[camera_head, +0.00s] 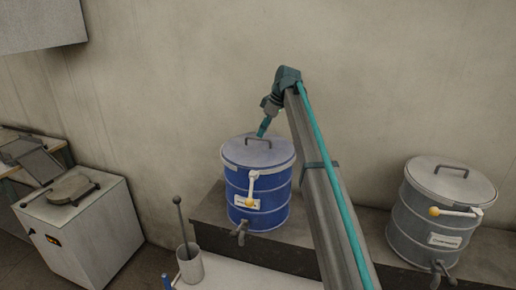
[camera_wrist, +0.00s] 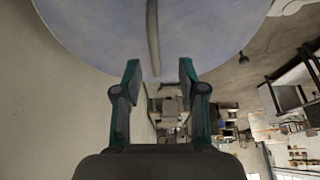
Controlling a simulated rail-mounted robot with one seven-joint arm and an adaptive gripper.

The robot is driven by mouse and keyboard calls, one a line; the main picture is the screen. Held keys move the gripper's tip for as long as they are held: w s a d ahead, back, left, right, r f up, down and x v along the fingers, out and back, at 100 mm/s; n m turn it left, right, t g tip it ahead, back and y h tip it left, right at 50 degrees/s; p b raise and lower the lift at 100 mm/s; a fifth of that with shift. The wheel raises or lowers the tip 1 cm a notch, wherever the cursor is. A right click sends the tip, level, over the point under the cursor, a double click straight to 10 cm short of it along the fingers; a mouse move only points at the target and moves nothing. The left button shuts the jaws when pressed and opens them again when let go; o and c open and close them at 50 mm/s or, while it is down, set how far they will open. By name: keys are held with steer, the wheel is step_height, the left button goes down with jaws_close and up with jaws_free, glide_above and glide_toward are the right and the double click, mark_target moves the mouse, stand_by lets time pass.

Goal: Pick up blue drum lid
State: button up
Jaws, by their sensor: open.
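The blue drum (camera_head: 275,208) stands on a ledge by the wall in the head view. Its grey lid (camera_head: 238,154) lies on top, with a dark bar handle (camera_head: 255,138) across it. My gripper (camera_head: 262,131) is just above the lid, close to the handle. In the wrist view the lid (camera_wrist: 100,30) fills the top and the handle (camera_wrist: 153,40) runs toward the gap between the fingers. My gripper (camera_wrist: 160,70) is open there, one finger on each side of the handle's line. I cannot tell whether a finger touches it.
A grey drum (camera_head: 420,212) with a lid and handle stands right on the same ledge (camera_head: 212,212). A white furnace box (camera_head: 95,230) is at left. The wall is close behind the drum.

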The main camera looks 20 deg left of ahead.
mark_target(258, 139)
steer(key=shift+w+p+x, duration=0.15)
steer(key=shift+p+x, duration=0.55)
steer(key=shift+x, duration=0.65)
steer(key=shift+w+p+x, duration=0.15)
steer(key=shift+p+x, duration=0.5)
steer(key=shift+x, duration=0.75)
steer(key=shift+a, duration=0.1)
jaws_close()
steer(key=shift+r, duration=0.1)
